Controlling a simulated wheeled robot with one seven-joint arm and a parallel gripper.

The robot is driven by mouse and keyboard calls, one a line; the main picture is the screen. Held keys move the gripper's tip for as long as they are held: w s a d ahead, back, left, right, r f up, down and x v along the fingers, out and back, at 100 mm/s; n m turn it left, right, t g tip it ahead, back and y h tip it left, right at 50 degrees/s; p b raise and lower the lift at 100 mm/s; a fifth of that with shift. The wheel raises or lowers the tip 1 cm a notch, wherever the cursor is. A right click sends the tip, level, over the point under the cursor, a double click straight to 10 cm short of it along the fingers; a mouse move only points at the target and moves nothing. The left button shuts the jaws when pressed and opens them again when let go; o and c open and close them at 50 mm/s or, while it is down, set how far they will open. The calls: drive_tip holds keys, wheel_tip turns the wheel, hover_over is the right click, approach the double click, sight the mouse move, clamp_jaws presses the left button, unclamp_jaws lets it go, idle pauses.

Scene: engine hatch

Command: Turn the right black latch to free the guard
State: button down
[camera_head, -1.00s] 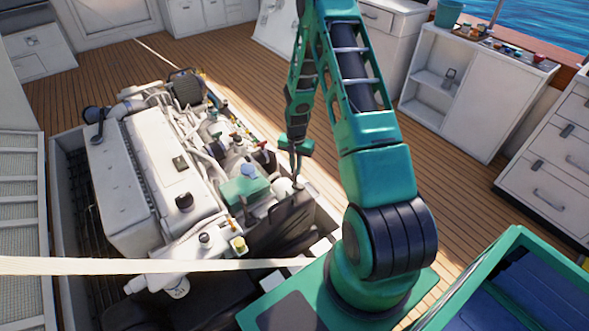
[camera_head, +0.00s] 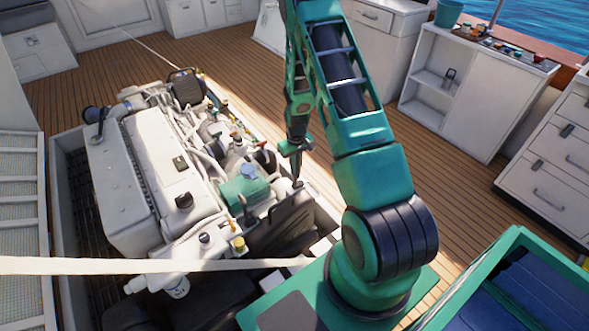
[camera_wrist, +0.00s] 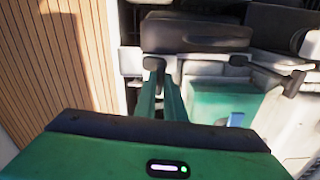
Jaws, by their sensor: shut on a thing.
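The guard is a dark panel (camera_head: 283,222) on the near right side of the engine. It also shows at the top of the wrist view (camera_wrist: 195,37). The right black latch (camera_wrist: 154,63) is a small dark piece at the guard's lower edge in the wrist view. My gripper (camera_wrist: 160,80) is shut on it, its two green fingers reaching up to it and partly hiding it. In the head view my gripper (camera_head: 297,178) points down at the guard's top edge; the latch is too small to make out there. A second black latch (camera_wrist: 292,78) sits farther right in the wrist view.
The white engine (camera_head: 135,180) fills the open hatch to the left. A green engine part (camera_wrist: 222,105) with a blue cap lies close beside my fingers. A pale strap (camera_head: 150,265) crosses the foreground. Wooden deck (camera_head: 400,165) is clear to the right.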

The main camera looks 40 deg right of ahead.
drive_tip(key=shift+w+r+n, duration=0.1)
drive_tip(key=shift+w+n, duration=0.15)
drive_tip(key=shift+n, duration=0.35)
drive_tip(key=c, duration=1.8)
unclamp_jaws()
drive_tip(key=shift+c, duration=0.2)
drive_tip(key=shift+s, duration=0.1)
wheel_tip(320, 180, up, 11)
drive_tip(key=shift+f, duration=0.2)
